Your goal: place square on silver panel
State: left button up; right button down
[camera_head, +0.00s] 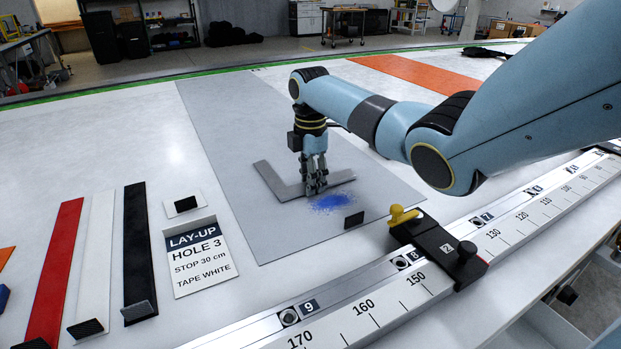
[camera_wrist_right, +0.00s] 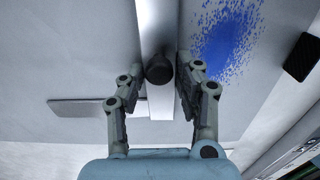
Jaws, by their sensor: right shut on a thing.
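The grey L-shaped square (camera_head: 271,181) is over the silver panel (camera_head: 225,115), near its front part. It looks flat at the panel's surface; whether it touches cannot be told. My right gripper (camera_head: 316,188) points down and is shut on the square's dark round knob (camera_wrist_right: 159,70). In the right wrist view the fingers stand on both sides of that knob, and one leg of the square (camera_wrist_right: 80,108) runs left. A blue speckled patch (camera_head: 330,203) marks the panel right beside the square. My left gripper is not in view.
A ruled rail (camera_head: 365,310) with a black stop (camera_head: 438,250) and its yellow knob runs along the front. A small black block (camera_head: 354,220) stands at the panel's edge. A lay-up card (camera_head: 196,255) and red, white and black strips lie left. The panel's far part is clear.

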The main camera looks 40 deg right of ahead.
jog(key=shift+f, duration=0.1)
jog(key=c, duration=0.9)
grip_release()
notch_tip(320, 180, up, 12)
jog(key=shift+r, duration=0.2)
jog(key=shift+s+f, duration=0.1)
jog(key=shift+f, duration=0.05)
